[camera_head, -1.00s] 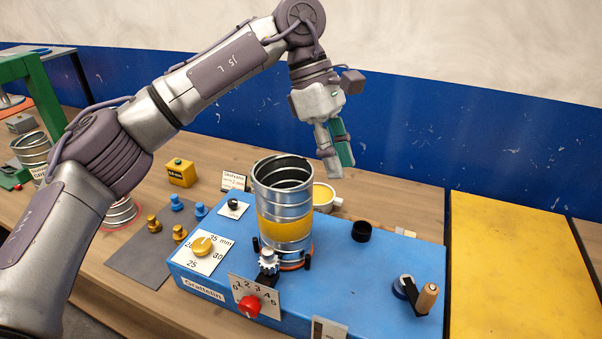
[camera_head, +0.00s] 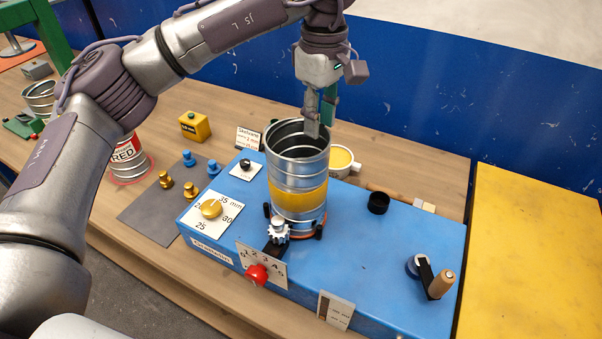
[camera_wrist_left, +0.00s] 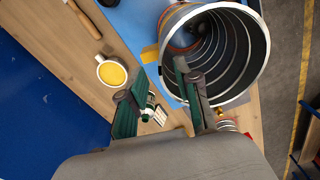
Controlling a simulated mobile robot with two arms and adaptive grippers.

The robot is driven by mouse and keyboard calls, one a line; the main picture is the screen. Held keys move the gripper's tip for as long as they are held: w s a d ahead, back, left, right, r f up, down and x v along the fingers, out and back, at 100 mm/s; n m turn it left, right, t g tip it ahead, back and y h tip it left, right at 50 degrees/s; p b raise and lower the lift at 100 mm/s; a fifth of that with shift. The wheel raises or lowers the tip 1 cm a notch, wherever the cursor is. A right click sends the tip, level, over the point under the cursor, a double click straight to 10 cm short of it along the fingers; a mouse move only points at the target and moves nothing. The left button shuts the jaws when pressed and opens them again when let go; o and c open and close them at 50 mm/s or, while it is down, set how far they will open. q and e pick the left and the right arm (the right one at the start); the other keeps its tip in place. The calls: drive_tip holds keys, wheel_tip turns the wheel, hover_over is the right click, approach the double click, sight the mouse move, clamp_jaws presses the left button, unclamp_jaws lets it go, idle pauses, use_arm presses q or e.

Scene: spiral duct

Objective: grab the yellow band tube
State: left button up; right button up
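The yellow band tube (camera_head: 298,199) is a ribbed metal cylinder with an open top. It stands upright on the blue machine (camera_head: 360,250). In the left wrist view its open mouth and inner wall (camera_wrist_left: 232,50) fill the upper right. My left gripper (camera_head: 320,117) points down at the tube's far rim. Its fingers are apart, with nothing between them. In the left wrist view one finger of the gripper (camera_wrist_left: 158,92) overlaps the tube's mouth and the other is outside it. I cannot tell whether the overlapping finger is inside the tube or above it. My right gripper is not in view.
A white cup with yellow contents (camera_head: 342,160) stands close behind the tube. A geared spindle (camera_head: 277,230) stands at its front, and a crank (camera_head: 434,277) at the machine's right. A red-labelled tube (camera_head: 128,156) is at left. A yellow panel (camera_head: 530,260) lies at right.

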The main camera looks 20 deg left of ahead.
use_arm(q)
drive_tip(key=f+p, duration=0.1)
drive_tip(key=f, duration=0.1)
drive_tip(key=f+p, duration=0.1)
drive_tip(key=f, duration=0.1)
drive_tip(key=shift+a+f, duration=0.2)
drive_tip(key=shift+f, duration=0.15)
clamp_jaws()
